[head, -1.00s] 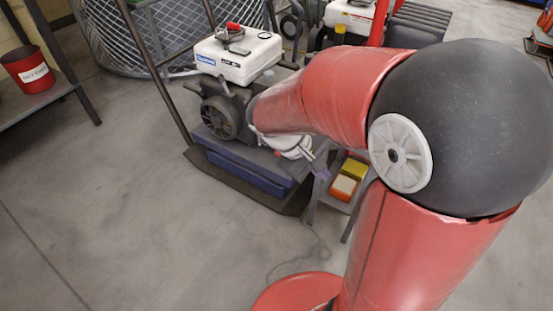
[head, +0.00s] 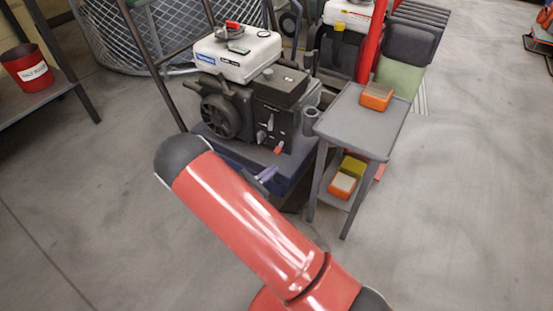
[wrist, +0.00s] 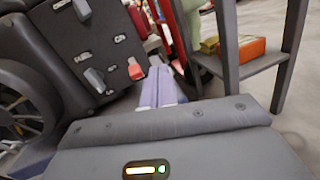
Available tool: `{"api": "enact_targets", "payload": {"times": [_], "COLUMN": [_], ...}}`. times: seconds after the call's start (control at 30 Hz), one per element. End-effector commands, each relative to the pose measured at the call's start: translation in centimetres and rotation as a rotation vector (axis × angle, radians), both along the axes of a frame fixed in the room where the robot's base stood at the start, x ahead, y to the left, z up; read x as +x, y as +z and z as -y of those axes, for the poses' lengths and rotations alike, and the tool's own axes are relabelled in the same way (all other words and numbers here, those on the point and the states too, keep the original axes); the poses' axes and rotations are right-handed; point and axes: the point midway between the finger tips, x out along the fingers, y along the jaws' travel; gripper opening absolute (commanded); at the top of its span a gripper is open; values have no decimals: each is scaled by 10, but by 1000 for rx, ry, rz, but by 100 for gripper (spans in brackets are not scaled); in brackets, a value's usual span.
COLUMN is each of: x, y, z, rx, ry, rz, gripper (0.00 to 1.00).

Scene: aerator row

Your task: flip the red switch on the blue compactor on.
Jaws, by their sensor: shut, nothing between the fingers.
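The blue compactor (head: 240,168) has a blue base, a dark engine and a white tank on top. Its red switch (head: 278,150) sits low on the dark engine's front panel, near grey levers. In the wrist view the red switch (wrist: 135,69) shows at the panel's lower right corner. Whether it is on or off I cannot tell. My gripper (head: 268,174) is just below and in front of the switch, mostly behind my arm. Its pale lavender fingers (wrist: 158,72) are shut and empty, close to the right of the switch in the wrist view. Contact is not clear.
A grey trolley (head: 350,122) with orange and yellow items stands close to the right of the compactor. A second machine with a white tank (head: 350,15) is behind. A shelf with a red bucket (head: 27,68) is at left. Floor in front is clear.

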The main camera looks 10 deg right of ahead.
Motion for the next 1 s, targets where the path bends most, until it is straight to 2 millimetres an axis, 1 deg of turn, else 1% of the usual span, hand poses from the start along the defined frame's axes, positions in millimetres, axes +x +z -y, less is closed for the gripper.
{"api": "enact_targets", "payload": {"times": [0.03,0.1,0.2,0.3,0.43,0.73,0.87,1.0], "x": [2,5,7,7,8,9,17,34], "y": [-13,-26,-40,-48,-51,-50,-49,-45], "z": [-8,-16,-25,-30,-32,-30,-22,-4], "rx": [-42,-89,-133,-157,-165,-164,-163,-163], "ry": [50,109,169,204,218,215,212,210], "rz": [-19,-36,-52,-60,-63,-63,-63,-61], "gripper": [0,0,0,0,0,0,0,0]}}
